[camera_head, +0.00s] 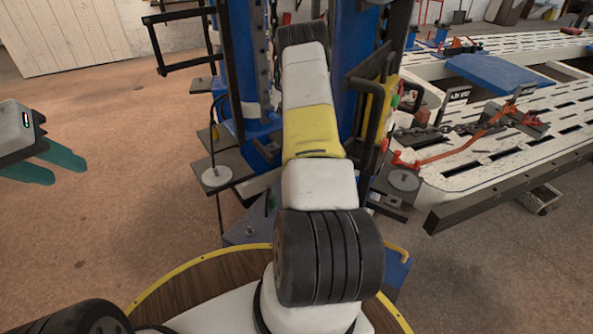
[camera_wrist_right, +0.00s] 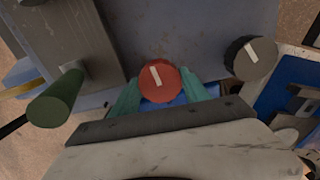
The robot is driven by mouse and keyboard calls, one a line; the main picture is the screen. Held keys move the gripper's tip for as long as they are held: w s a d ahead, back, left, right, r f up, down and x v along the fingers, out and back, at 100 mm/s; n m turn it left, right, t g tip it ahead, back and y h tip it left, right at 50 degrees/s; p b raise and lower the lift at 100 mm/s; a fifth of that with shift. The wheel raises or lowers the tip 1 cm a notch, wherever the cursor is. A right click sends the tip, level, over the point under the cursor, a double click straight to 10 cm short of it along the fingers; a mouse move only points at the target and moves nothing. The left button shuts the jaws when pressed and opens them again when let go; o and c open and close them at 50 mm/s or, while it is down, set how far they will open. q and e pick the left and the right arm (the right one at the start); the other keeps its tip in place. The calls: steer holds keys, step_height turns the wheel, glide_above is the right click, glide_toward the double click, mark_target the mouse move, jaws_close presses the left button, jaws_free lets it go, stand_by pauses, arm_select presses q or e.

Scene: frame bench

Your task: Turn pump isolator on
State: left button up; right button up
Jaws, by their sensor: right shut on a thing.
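A round red knob (camera_wrist_right: 160,82) with a white pointer mark shows in the right wrist view on a grey panel (camera_wrist_right: 200,25). Its mark runs near upright, with the top leaning left. My right gripper (camera_wrist_right: 162,92) is shut on this knob, a teal finger on each side. A dark knob (camera_wrist_right: 250,57) with a slanted white mark is to its right. No label shows, so I cannot tell which knob is named the pump isolator. In the head view my right arm hides its gripper and the knobs. My left gripper (camera_head: 42,163) is open and empty at the left edge.
A green cylindrical handle (camera_wrist_right: 56,98) stands out left of the red knob. In the head view, blue posts (camera_head: 240,70) rise around my right arm. A white slotted frame bench (camera_head: 500,155) with an orange strap is at right. The floor at left is clear.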

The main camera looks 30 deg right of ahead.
steer(key=o, duration=1.4)
